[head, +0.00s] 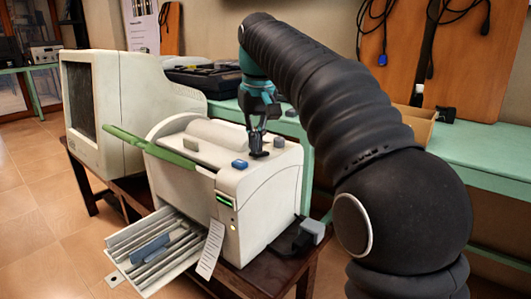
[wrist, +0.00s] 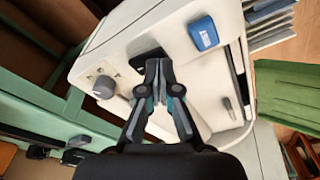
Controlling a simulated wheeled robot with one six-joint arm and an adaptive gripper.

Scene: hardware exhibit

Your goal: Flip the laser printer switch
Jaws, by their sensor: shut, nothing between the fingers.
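The laser printer (head: 255,185) is a cream-coloured machine on a dark wooden table. My gripper (head: 257,146) points down at its top right part, with the fingers together and empty. In the wrist view the fingertips (wrist: 154,72) are beside or over a small black piece (wrist: 148,58) on the top, possibly the switch; the fingers partly hide it. I cannot tell whether they touch it. A blue block-like button (head: 239,164) sits nearer the front edge and also shows in the wrist view (wrist: 202,33). A grey knob (head: 279,142) is behind the gripper, also in the wrist view (wrist: 104,87).
A green lever or bar (head: 150,147) runs along the printer's upper left. A slatted tray (head: 155,250) sticks out at its front with a paper tag (head: 211,249). An old monitor (head: 120,105) stands to the left. A green bench (head: 480,155) runs behind.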

